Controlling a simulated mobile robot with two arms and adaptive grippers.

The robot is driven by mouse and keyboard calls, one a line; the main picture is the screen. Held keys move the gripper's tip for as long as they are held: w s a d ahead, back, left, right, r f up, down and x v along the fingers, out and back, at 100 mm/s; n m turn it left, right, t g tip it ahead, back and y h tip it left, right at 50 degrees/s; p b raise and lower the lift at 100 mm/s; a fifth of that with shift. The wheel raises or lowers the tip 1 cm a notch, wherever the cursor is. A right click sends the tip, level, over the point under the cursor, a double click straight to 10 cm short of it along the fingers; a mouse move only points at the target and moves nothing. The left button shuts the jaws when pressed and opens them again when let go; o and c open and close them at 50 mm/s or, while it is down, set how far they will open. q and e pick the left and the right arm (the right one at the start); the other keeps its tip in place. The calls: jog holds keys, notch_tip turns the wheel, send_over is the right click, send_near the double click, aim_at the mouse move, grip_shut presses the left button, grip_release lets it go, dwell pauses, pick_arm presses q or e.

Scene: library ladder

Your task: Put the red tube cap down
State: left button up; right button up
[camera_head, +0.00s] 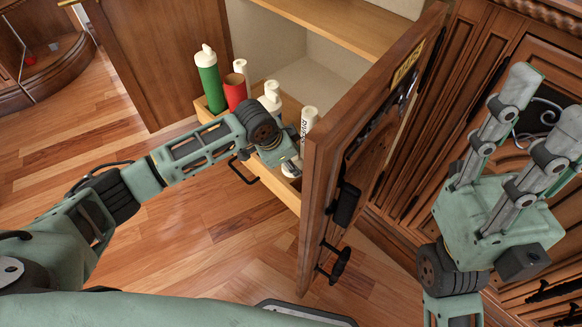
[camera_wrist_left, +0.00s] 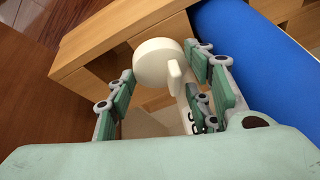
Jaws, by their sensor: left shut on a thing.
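The red tube (camera_head: 235,91) stands in the pulled-out drawer (camera_head: 271,182), its top open and uncovered. My left gripper (camera_head: 286,158) is over the drawer, to the right of the red tube. In the left wrist view, a white cap (camera_wrist_left: 158,62) with a raised tab sits between the fingers of my left gripper (camera_wrist_left: 165,85), which are shut on it. I take it to be the red tube cap; the gripper mostly hides it in the head view. My right gripper (camera_head: 546,103) is raised at the right, open and empty.
A green tube (camera_head: 209,82) with a white top and several white-topped containers stand in the drawer. A white lettered tube (camera_head: 307,124) is near the open cabinet door (camera_head: 318,178). A blue tube (camera_wrist_left: 240,40) lies close beside the left gripper in the wrist view.

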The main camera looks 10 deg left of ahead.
pick_arm(q)
jog(key=shift+f, duration=0.7)
jog(key=shift+f, duration=0.55)
jog(key=o, duration=0.8)
